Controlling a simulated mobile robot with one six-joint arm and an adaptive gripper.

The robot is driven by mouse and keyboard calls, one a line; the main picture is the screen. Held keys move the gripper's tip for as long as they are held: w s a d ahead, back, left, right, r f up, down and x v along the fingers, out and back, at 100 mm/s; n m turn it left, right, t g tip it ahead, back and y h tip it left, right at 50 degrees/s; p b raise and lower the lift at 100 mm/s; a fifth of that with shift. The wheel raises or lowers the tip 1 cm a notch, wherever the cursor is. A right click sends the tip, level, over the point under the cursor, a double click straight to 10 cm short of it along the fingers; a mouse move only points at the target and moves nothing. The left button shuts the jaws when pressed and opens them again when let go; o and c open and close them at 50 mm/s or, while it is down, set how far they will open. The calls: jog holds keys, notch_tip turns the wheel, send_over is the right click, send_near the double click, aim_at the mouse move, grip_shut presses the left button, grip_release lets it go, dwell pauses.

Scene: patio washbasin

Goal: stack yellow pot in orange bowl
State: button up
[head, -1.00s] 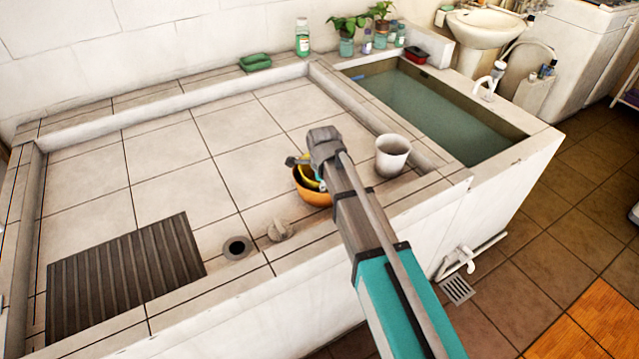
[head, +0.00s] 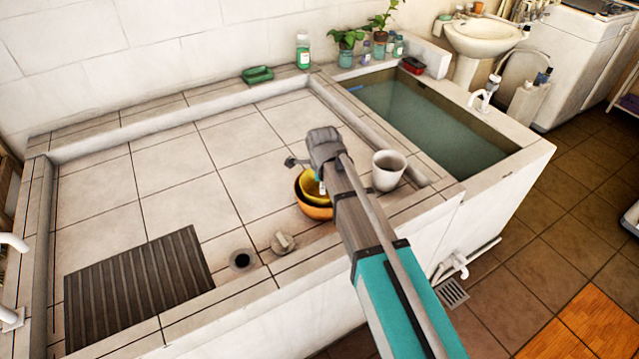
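The orange bowl (head: 313,211) stands on the tiled basin floor, left of my arm in the head view. The yellow pot (head: 309,189) shows inside the bowl's rim, tilted. My arm covers the right side of both, so I cannot tell if the pot rests on the bowl's bottom. My gripper (head: 300,163) is just above and behind the pot, at the end of the arm. Only a small grey part of it shows past the wrist. Its fingertips are mostly hidden, so its opening and any contact with the pot cannot be made out.
A white cup (head: 388,172) stands close to the right of my arm. A drain hole (head: 241,260), a grey plug (head: 284,243) and a ribbed dark board (head: 140,290) lie to the left. The water tank (head: 430,118) is at right. Tiles at back left are clear.

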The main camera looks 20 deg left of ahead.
jog(key=shift+s+r+p, duration=0.15)
jog(key=shift+r+p, duration=0.75)
jog(key=shift+r, duration=0.35)
jog(key=shift+d, duration=0.2)
jog(key=s+d+n, duration=0.3)
jog(key=d+n, duration=0.2)
jog(key=d, duration=0.8)
jog(key=s+d+n+g, duration=0.1)
jog(key=d+n, duration=0.4)
jog(key=d, duration=0.8)
jog(key=s+d+n, duration=0.4)
jog(key=d+n, duration=0.1)
jog(key=d, duration=0.8)
jog(key=shift+s+d+g, duration=0.25)
jog(key=shift+s+g, duration=0.1)
jog(key=shift+g, duration=0.05)
